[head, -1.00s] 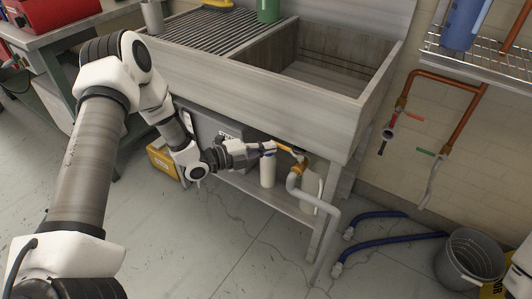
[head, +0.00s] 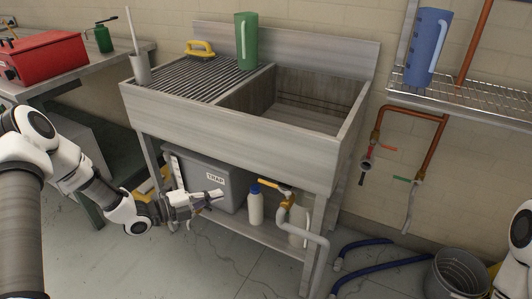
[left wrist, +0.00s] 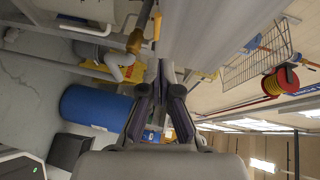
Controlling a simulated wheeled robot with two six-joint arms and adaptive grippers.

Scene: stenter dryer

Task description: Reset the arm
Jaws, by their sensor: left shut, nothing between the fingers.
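My left arm comes in from the left in the head view. Its gripper (head: 212,197) is shut and empty, in front of the grey bin labelled TRAP (head: 213,178) under the sink. The gripper's closed fingers also show in the left wrist view (left wrist: 164,68). The yellow valve handle (head: 274,186) on the drain pipe is to the right of the gripper, apart from it. A white bottle with a blue cap (head: 255,207) stands between them on the lower shelf. Only a white part of my right arm shows at the right edge; its gripper is out of frame.
The metal sink (head: 230,127) with its ribbed drainboard stands above the gripper. A workbench with a red toolbox (head: 42,58) is at left. Blue hoses (head: 385,262) and a grey bucket (head: 458,274) are on the floor at right. A blue barrel (left wrist: 95,105) shows in the left wrist view.

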